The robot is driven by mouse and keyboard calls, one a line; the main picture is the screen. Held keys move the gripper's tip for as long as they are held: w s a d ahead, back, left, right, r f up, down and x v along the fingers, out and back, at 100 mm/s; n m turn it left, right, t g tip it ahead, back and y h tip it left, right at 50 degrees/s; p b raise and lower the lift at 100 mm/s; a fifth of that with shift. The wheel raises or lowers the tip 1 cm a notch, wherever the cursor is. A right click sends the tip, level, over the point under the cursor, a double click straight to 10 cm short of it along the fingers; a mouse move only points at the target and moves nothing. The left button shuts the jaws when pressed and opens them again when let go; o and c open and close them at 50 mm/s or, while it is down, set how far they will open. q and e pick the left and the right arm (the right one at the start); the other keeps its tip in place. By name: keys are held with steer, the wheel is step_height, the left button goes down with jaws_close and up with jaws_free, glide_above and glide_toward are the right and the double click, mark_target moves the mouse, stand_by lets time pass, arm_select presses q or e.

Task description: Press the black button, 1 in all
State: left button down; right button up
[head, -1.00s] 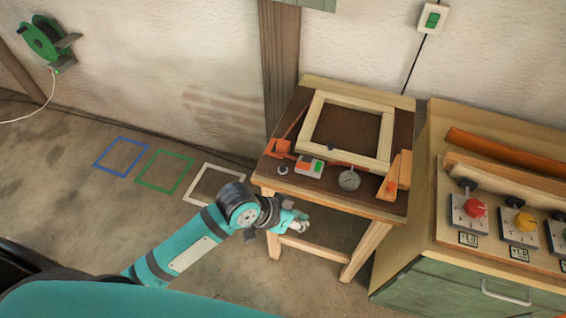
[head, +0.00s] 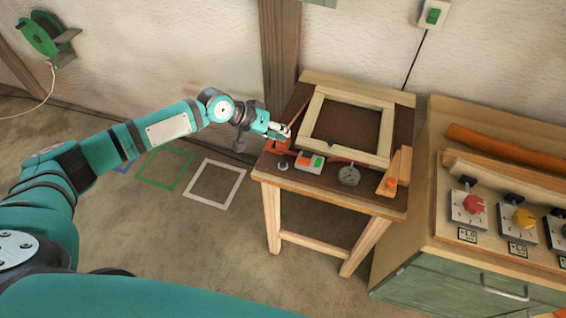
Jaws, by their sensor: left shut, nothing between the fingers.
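I cannot make out with certainty which part is the black button. A small round grey-and-dark piece (head: 283,166) lies at the front left of the small wooden table (head: 330,190). Beside it is a pale box (head: 300,161) with a green and an orange button on top. My left gripper (head: 286,131) is shut and empty, above the table's left side, behind the box and by the left edge of the wooden frame. It partly hides an orange piece (head: 281,147) there. My right gripper is not in view.
The wooden frame (head: 316,118) lies on the table, with a round dial gauge (head: 348,174) and orange-and-wood wedges (head: 396,175) in front. A bench (head: 425,245) at right carries control boxes with red (head: 474,202) and yellow (head: 525,218) knobs. A green wall switch (head: 433,15) is behind.

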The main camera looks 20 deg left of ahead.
arm_select(q)
steer(key=shift+f, duration=0.1)
steer(key=b, duration=0.7)
glide_above(282, 162)
step_height(282, 162, down, 8)
steer(key=shift+w+f, duration=0.1)
steer(key=shift+f+b, duration=0.2)
steer(key=shift+b, duration=0.1)
steer(key=shift+f, duration=0.1)
stand_by(0.9)
steer(key=shift+f, duration=0.35)
steer(key=shift+f+b, duration=0.4)
steer(key=shift+f, duration=0.05)
stand_by(0.5)
steer(key=shift+r, duration=0.1)
steer(key=shift+r+p, duration=0.8)
steer(key=shift+p, duration=0.1)
